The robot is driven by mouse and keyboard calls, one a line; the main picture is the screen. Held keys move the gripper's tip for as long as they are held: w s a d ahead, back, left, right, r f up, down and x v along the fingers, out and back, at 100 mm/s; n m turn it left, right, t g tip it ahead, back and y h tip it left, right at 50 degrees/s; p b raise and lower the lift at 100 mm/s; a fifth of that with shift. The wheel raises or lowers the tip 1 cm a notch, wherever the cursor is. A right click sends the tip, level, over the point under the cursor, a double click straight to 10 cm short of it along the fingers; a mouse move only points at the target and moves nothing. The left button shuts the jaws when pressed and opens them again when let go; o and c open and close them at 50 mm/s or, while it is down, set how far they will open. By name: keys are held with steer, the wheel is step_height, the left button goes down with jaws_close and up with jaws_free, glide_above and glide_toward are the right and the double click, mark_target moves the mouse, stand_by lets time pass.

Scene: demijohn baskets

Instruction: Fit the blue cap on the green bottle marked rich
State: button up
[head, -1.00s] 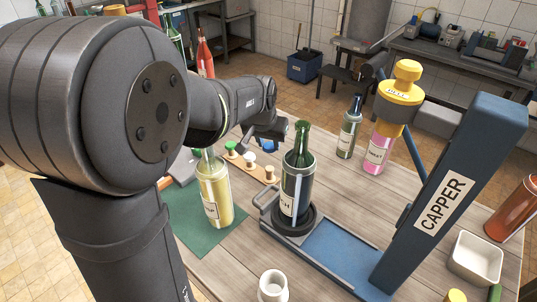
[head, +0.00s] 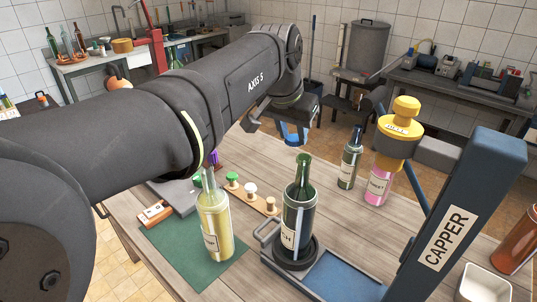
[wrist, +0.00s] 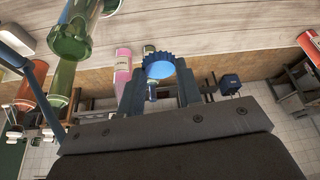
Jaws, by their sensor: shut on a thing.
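The blue cap (wrist: 160,67) is held between the fingertips of my gripper (wrist: 159,86) in the wrist view. In the head view my gripper (head: 290,133) is raised above the table, behind the green bottle (head: 301,200) and apart from it. That bottle stands upright on the round black seat of the capper, with its mouth bare. Its label is turned, so only the ending "CH" shows. A green bottle (wrist: 68,42) also shows at the upper left of the wrist view.
The blue capper column (head: 450,220) stands right of the bottle. A pale yellow bottle (head: 214,230) stands on a green mat to the left. A wooden strip with several caps (head: 262,202) lies behind. A dark bottle (head: 350,157) and a pink bottle (head: 378,185) stand back right.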

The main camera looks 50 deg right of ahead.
steer(key=s+a+r+m, duration=0.2)
steer(key=s+a+r, duration=0.4)
steer(key=r, duration=0.4)
steer(key=shift+s+r+g, duration=0.2)
steer(key=shift+r+g, duration=0.2)
steer(key=shift+f, duration=0.1)
steer(key=shift+f, duration=3.3)
steer(key=shift+f, duration=1.05)
steer(key=o, duration=1)
steer(key=shift+o, duration=0.2)
steer(key=v, duration=1.7)
steer(key=shift+r, duration=0.25)
